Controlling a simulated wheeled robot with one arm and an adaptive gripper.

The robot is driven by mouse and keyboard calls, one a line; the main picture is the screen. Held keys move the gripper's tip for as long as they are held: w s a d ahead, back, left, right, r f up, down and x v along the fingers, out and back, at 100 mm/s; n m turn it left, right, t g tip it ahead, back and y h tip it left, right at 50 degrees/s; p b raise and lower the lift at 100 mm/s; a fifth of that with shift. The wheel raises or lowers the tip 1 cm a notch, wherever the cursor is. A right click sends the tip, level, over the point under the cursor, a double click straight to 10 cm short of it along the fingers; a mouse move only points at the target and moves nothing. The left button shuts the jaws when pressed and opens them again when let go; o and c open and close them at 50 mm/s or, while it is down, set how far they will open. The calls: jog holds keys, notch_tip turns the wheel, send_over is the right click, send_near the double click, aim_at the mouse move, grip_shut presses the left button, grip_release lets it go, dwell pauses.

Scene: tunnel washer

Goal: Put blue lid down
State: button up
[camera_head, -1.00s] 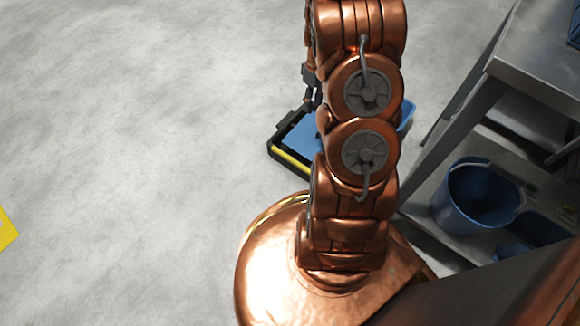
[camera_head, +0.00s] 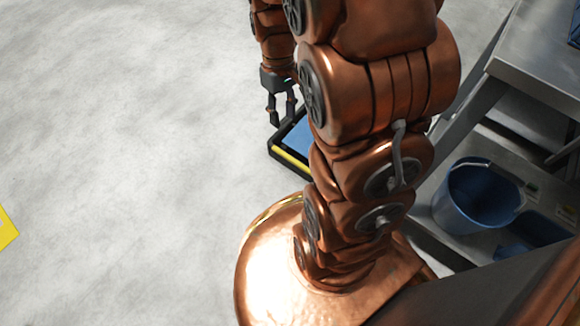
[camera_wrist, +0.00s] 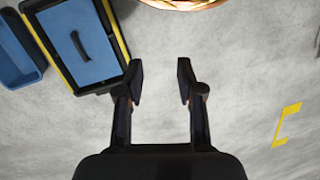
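The blue lid (camera_wrist: 85,50) is a flat blue panel with a dark handle. In the wrist view it lies at the upper left, within a black frame with yellow edges (camera_wrist: 117,30). In the head view the lid (camera_head: 300,138) shows only in part, inside the black and yellow frame (camera_head: 288,157); my arm hides the rest. My gripper (camera_wrist: 160,82) is open and empty, with bare grey floor between its fingers. In the head view my gripper (camera_head: 281,112) is just above and left of the frame's corner, apart from the lid.
A blue open tray (camera_wrist: 18,50) is beside the frame at the far left of the wrist view. A metal table (camera_head: 540,60) stands at the right, with a blue bucket (camera_head: 470,205) below it. Yellow floor marking (camera_head: 6,228) is at the left. The floor there is clear.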

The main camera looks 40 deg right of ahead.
jog(key=s+a+r, duration=0.3)
jog(key=s+a, duration=0.1)
jog(key=s, duration=0.4)
jog(key=s+a+r+h, duration=0.1)
jog(key=s+a+r, duration=0.2)
jog(key=s+a, duration=0.2)
jog(key=s, duration=0.3)
jog(key=shift+a+m+g, duration=0.3)
jog(key=shift+r, duration=0.2)
notch_tip(320, 180, up, 42)
jog(key=t+p, duration=0.1)
jog(key=p, duration=3.9)
jog(key=shift+r, duration=0.2)
